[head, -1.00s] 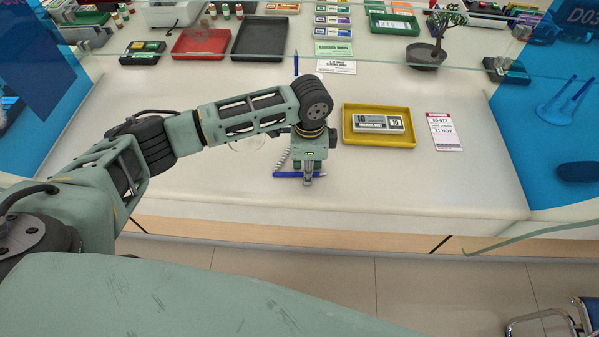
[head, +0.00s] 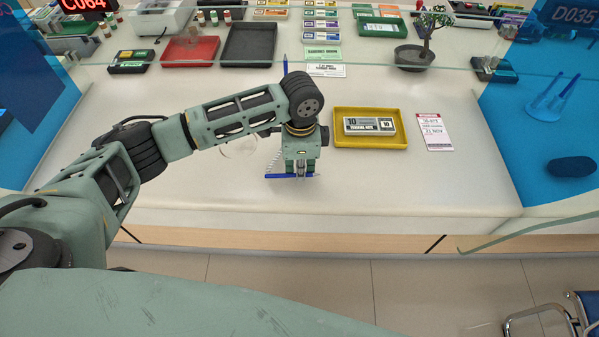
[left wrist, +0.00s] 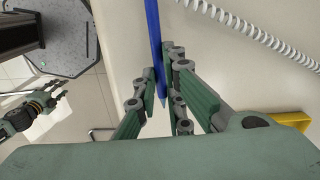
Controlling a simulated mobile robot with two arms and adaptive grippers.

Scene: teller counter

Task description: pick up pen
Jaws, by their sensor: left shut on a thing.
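The blue pen (head: 272,176) lies crosswise between the fingers of my left gripper (head: 295,175), near the front edge of the counter. The pen's two ends stick out on either side in the head view. In the left wrist view the pen (left wrist: 153,35) runs down between the two green fingers (left wrist: 162,95), which are closed on it. Its middle is partly hidden by the fingers. A white coiled cord (left wrist: 250,32) runs beside it. My right gripper (left wrist: 52,95) shows small in the left wrist view, with its fingers apart and empty.
A yellow tray (head: 371,143) with a date block (head: 362,126) stands right of my gripper. A glass pane and several trays are behind. The counter front (head: 220,205) is clear.

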